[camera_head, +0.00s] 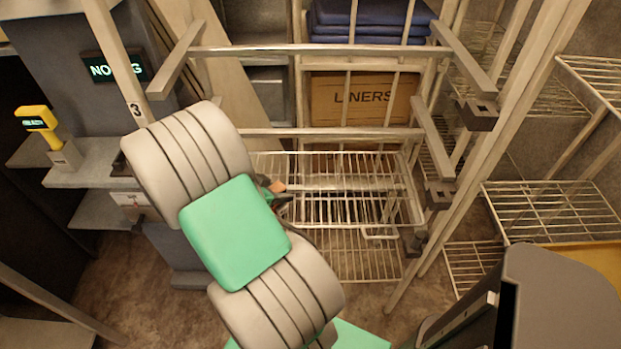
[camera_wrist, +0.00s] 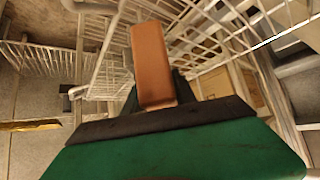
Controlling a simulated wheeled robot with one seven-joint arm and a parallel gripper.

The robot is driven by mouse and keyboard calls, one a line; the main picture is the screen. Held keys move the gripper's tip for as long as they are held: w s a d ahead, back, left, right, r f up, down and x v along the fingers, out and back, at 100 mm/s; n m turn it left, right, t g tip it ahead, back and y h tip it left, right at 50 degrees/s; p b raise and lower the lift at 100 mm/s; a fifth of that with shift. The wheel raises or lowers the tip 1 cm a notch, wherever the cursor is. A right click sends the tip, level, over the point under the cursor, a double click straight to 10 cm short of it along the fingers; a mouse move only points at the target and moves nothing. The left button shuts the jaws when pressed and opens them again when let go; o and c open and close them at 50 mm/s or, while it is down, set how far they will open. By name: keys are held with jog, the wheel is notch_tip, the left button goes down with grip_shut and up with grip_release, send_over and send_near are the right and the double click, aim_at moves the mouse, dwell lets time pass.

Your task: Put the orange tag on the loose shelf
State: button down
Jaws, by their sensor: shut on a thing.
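The orange tag (camera_wrist: 151,62) fills the upper middle of the wrist view, with its lower end between the fingers of my gripper (camera_wrist: 158,100). My gripper is shut on it. In the head view a small part of the orange tag (camera_head: 278,186) shows just right of my green arm link, by my gripper (camera_head: 280,197), which is mostly hidden by the arm. They are in front of or over a wire shelf (camera_head: 340,160) in the middle of the rack. I cannot tell whether this is the loose shelf, or whether the tag touches it.
Metal bars (camera_head: 320,50) cross the rack above my gripper. A LINERS box (camera_head: 360,98) and blue folded items (camera_head: 370,15) are behind. More wire shelves (camera_head: 550,210) stand at right. A yellow handheld device (camera_head: 37,120) stands at left.

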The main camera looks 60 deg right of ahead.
jog(key=s+d, duration=0.1)
jog(key=d, duration=0.4)
jog(key=s+d+p, duration=0.1)
jog(key=s+d, duration=0.1)
jog(key=d, duration=0.3)
jog(key=s+d+p, duration=0.1)
jog(key=s+d, duration=0.1)
jog(key=d, duration=0.3)
jog(key=shift+r, duration=0.2)
jog(key=shift+s+d+f, duration=0.15)
jog(key=shift+d+f, duration=0.2)
jog(key=shift+f, duration=0.5)
jog(key=shift+f, duration=0.1)
jog(key=shift+f, duration=0.15)
jog(key=c, duration=1)
grip_release()
jog(key=shift+a, duration=0.1)
